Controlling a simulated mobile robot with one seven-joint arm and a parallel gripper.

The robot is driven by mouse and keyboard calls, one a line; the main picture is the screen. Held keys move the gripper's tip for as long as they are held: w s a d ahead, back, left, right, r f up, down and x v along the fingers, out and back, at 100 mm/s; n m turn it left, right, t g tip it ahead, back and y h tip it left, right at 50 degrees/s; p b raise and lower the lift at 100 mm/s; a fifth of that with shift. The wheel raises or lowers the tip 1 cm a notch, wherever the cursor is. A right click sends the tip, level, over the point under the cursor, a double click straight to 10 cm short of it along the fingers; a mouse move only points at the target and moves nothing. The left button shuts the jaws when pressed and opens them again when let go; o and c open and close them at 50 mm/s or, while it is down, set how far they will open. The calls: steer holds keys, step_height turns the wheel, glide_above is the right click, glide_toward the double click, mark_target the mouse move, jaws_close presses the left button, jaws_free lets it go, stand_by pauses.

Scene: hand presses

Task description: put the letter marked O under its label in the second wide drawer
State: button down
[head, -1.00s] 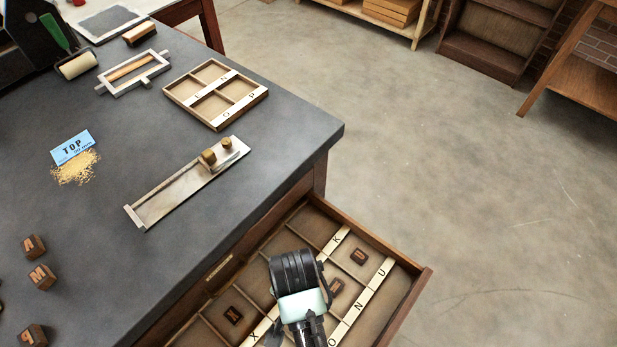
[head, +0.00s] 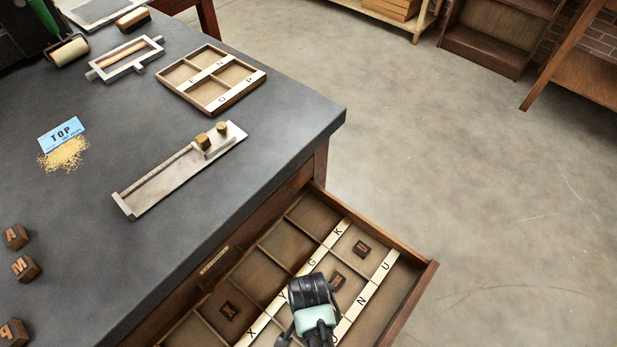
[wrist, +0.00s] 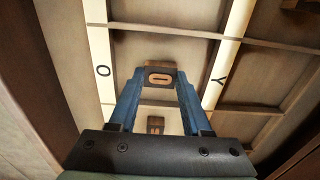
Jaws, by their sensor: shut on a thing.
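My gripper (wrist: 160,88) is shut on a dark wooden letter block (wrist: 160,77); its pale oval mark looks like an O. The block is between the fingertips, over a compartment between the strip with the O label (wrist: 103,71) and the strip with the Y label (wrist: 222,80). Whether it touches the drawer floor I cannot tell. In the head view my wrist hides the fingers and the held block. The open drawer (head: 408,292) has compartments with cream label strips, with K, G, Y and X on one and U and N on another.
Loose blocks lie in the drawer, including one near K (head: 361,249), one near N (head: 338,281) and one near X (head: 228,310). Another block (wrist: 155,124) shows in the wrist view. The bench (head: 200,215) holds a composing stick (head: 165,182), a small tray (head: 243,102) and several letter blocks.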

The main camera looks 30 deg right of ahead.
steer(key=shift+c, duration=1.8)
jaws_free()
steer(key=shift+f, duration=0.1)
step_height(320, 180, up, 12)
steer(key=p, duration=0.2)
